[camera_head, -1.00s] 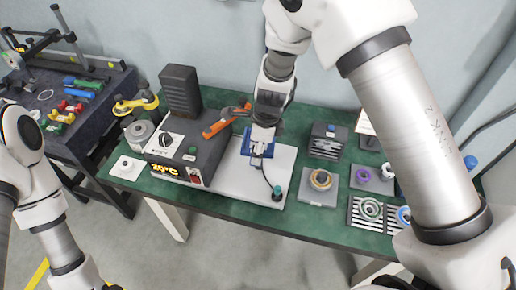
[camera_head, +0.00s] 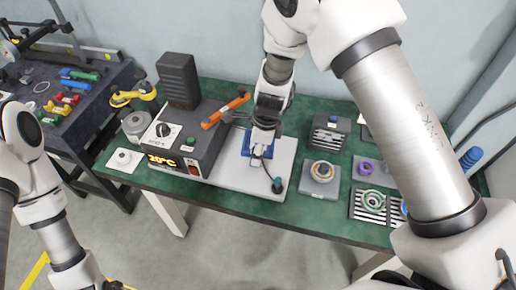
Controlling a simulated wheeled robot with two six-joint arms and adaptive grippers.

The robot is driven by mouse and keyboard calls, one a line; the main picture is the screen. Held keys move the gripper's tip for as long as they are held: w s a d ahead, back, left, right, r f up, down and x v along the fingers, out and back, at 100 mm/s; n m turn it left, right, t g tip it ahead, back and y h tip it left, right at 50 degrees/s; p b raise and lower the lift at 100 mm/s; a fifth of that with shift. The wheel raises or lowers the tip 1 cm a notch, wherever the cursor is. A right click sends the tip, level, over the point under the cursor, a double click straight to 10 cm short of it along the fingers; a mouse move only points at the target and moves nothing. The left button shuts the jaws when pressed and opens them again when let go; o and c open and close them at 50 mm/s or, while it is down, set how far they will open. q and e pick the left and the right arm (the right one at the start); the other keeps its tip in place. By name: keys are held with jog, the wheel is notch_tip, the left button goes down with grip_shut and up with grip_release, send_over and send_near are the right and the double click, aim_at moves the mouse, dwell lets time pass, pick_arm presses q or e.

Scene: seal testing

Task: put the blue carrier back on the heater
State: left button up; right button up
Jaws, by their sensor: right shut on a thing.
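My right gripper (camera_head: 262,146) comes down from above, shut on the blue carrier (camera_head: 250,145). The gripper's fingers partly hide the carrier. The carrier is over the pale plate (camera_head: 227,174) beside the dark box with the orange "20°C" display (camera_head: 162,160), which looks like the heater. I cannot tell whether the carrier touches the plate or hangs just above it. My left arm stands at the left edge, and its gripper is outside the picture.
An orange-handled part (camera_head: 231,109) lies close left of my right gripper. A teal-topped knob (camera_head: 278,185) with a cable is at the plate's front. Grey blocks with rings (camera_head: 320,178) stand to the right. A tall dark block (camera_head: 177,80) stands behind the box.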

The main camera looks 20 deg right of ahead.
jog(key=shift+f+b, duration=0.95)
jog(key=shift+f, duration=0.8)
jog(key=o, duration=1.6)
jog(key=shift+r, duration=0.15)
notch_tip(320, 180, up, 11)
jog(key=p, duration=1.1)
jog(key=shift+r, duration=0.1)
jog(key=shift+s+f, duration=0.1)
jog(key=shift+f, duration=0.1)
